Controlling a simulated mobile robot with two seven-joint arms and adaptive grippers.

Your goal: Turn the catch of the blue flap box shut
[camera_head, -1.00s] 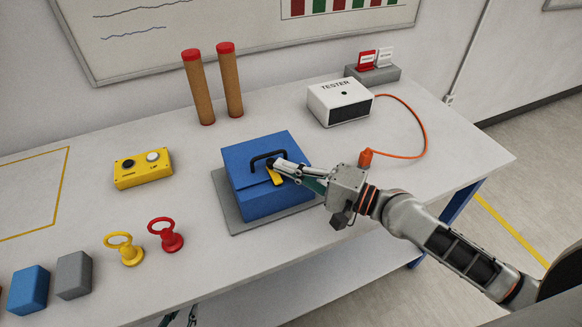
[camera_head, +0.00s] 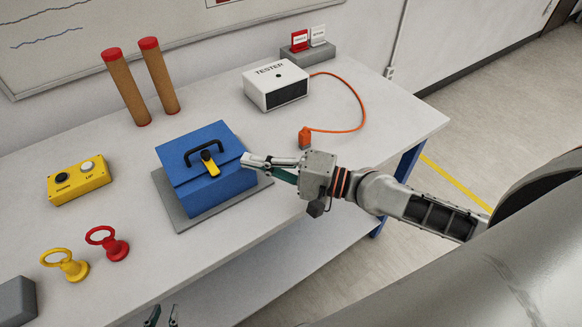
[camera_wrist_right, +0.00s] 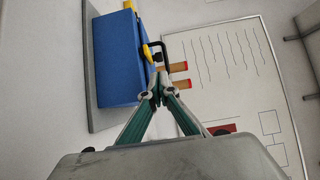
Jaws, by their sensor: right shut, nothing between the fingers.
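The blue flap box (camera_head: 222,184) sits on a grey mat (camera_head: 182,218), its lid down, with a black handle (camera_head: 203,146) on top. Its yellow catch (camera_head: 211,166) has a black hub and points down over the lid's front edge. My right gripper (camera_head: 244,160) is shut and empty, just right of the box and apart from the catch. In the right wrist view the shut fingertips (camera_wrist_right: 159,78) are beside the blue box (camera_wrist_right: 122,65), with the yellow catch (camera_wrist_right: 147,52) beyond them. My left gripper (camera_head: 162,317) shows only its parted fingertips at the bottom edge.
A yellow button box (camera_head: 80,181) and red (camera_head: 108,243) and yellow (camera_head: 65,264) ring-handled pieces stand left of the box. Two brown cylinders (camera_head: 126,88) stand behind it. A white tester (camera_head: 275,87) with an orange cable stands behind right.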

